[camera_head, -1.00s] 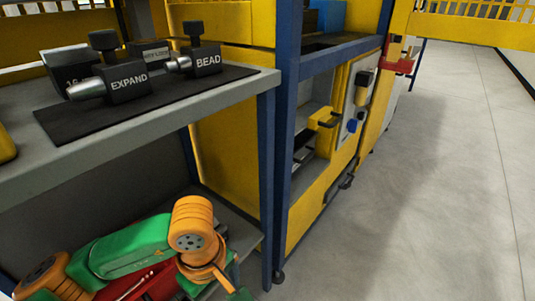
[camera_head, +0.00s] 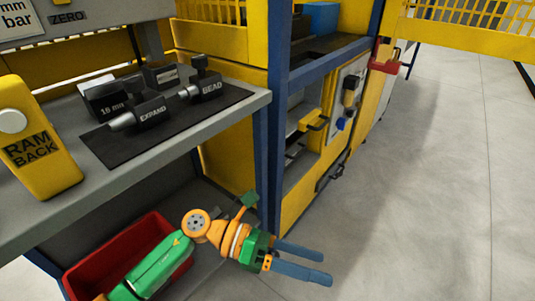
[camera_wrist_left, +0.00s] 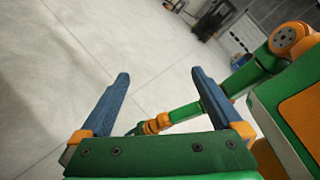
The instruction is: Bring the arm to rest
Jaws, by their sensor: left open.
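My left arm comes in from the lower left of the head view, green and orange. Its gripper (camera_head: 302,264) is open and empty, with two blue fingers pointing right, over the floor beside the bench's lower shelf. In the left wrist view the same gripper (camera_wrist_left: 158,95) shows its two blue fingers wide apart with nothing between them. Another green and orange arm link of mine shows behind the fingers in that view.
A grey bench (camera_head: 125,180) carries a black mat with EXPAND and BEAD blocks (camera_head: 152,110) and a yellow RAM BACK box (camera_head: 38,140). A red bin (camera_head: 85,262) sits below. A yellow cabinet (camera_head: 300,190) stands behind. Floor (camera_head: 440,200) at right is clear.

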